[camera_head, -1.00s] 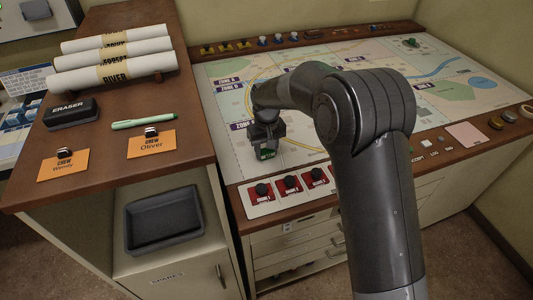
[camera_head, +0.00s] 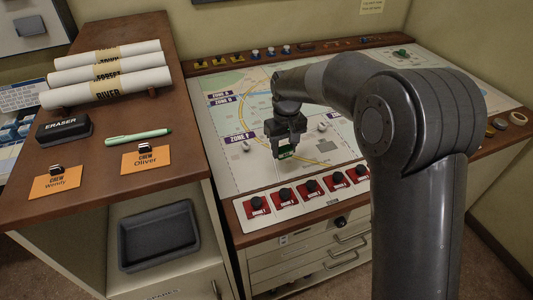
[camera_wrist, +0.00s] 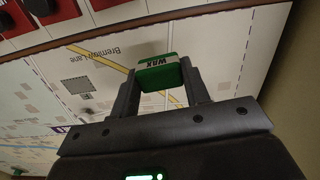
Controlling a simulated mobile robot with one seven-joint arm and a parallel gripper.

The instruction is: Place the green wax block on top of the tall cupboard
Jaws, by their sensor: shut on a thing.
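The green wax block (camera_wrist: 160,72), with a white "WAX" label, is held between the two fingers of my gripper (camera_wrist: 163,85) in the wrist view. In the head view my gripper (camera_head: 286,150) hangs above the map board with the green block (camera_head: 287,152) at its tips. The tall cupboard's brown top (camera_head: 100,190) is at the left. It stands higher than the map console, and my gripper is to the right of it.
The cupboard top holds rolled maps (camera_head: 108,75), a black eraser (camera_head: 63,130), a green pen (camera_head: 138,136) and two orange crew cards (camera_head: 146,158). A dark tray (camera_head: 158,236) sits on a shelf below. Red drone switches (camera_head: 283,197) line the front of the map console (camera_head: 240,180).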

